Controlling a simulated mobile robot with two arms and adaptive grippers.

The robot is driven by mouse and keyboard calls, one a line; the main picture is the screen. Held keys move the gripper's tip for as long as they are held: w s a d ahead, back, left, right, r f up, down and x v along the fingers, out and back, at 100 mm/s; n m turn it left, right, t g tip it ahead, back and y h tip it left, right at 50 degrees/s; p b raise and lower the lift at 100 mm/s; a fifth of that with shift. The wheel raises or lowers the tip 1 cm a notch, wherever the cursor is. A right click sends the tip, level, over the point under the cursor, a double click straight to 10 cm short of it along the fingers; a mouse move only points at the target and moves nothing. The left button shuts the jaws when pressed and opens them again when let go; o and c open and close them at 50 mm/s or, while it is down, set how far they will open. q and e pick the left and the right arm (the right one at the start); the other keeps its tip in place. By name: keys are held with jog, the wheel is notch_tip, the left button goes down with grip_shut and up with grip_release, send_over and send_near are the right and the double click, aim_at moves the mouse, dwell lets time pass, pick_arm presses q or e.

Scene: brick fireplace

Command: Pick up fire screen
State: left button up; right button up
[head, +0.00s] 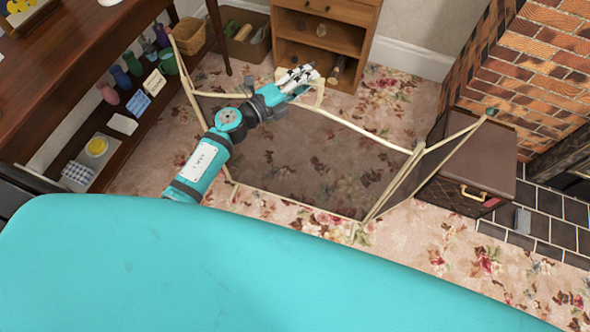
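The fire screen (320,150) stands upright on the floral carpet in the middle of the head view. It has a pale gold frame, dark see-through mesh and side panels angled from the middle one. A gold loop handle rises at its top centre. My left gripper (300,75) is at this handle and overlaps it in the picture. Its fingers lie close together and hide part of the handle, so I cannot tell whether they grip it. My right gripper is out of view.
A brown chest (468,180) stands right of the screen, by the brick fireplace (540,70). A wooden cabinet (345,30) is behind. A dark wooden table (75,60) with a loaded lower shelf stands left. Open carpet (470,250) lies at the front right.

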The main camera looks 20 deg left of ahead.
pick_arm(q)
grip_shut()
jog(key=shift+w+r, duration=0.15)
jog(key=shift+r, duration=0.05)
jog(key=shift+r, duration=0.1)
